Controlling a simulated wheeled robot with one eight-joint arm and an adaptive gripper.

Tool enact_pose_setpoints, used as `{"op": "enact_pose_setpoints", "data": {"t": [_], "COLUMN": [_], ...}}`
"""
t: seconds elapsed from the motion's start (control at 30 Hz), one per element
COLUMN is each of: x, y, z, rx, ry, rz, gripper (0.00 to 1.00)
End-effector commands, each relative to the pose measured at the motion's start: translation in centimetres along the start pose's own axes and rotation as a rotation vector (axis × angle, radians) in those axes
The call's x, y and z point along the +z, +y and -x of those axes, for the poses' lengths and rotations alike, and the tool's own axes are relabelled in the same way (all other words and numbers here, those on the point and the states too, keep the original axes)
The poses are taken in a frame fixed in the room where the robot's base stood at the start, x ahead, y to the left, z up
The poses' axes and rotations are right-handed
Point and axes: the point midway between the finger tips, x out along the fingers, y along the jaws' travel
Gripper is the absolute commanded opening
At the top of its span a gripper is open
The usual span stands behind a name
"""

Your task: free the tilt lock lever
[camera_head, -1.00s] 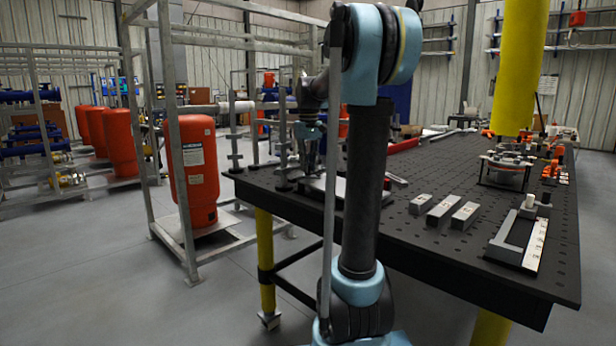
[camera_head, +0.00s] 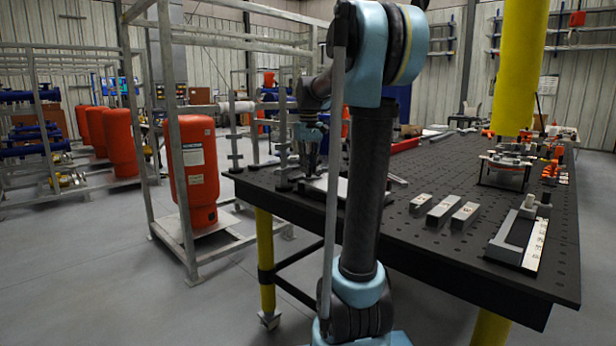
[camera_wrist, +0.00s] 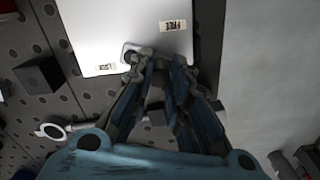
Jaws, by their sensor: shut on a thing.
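In the wrist view a pale flat plate (camera_wrist: 110,25) carries two small labels. The upper label (camera_wrist: 172,25) seems to read FREE; the lower-left label (camera_wrist: 104,69) is too small to read. A small grey rounded piece, which looks like the tilt lock lever (camera_wrist: 131,50), lies at the plate's lower edge. My gripper (camera_wrist: 157,60) is shut on it, though the fingers hide most of the grip. In the head view my gripper (camera_head: 311,172) is low over the table's far left part, beside the plate, partly behind my arm.
The black perforated table (camera_head: 400,240) holds several grey bars (camera_head: 442,211), a frame-like fixture (camera_head: 520,238) at the right and orange clamps (camera_head: 553,170). A dark block (camera_wrist: 40,73) and a ring-ended part (camera_wrist: 62,130) lie near the plate.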

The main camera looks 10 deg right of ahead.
Motion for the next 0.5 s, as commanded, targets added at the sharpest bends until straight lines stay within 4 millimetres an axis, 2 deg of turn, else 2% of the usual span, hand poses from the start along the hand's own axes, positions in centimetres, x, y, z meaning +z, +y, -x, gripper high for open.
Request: {"op": "enact_pose_setpoints", "data": {"t": [0.5], "x": [0.84], "y": [-0.02], "z": [-0.04], "rx": [-0.001], "ry": [0.0], "rz": [0.0], "gripper": [0.08]}}
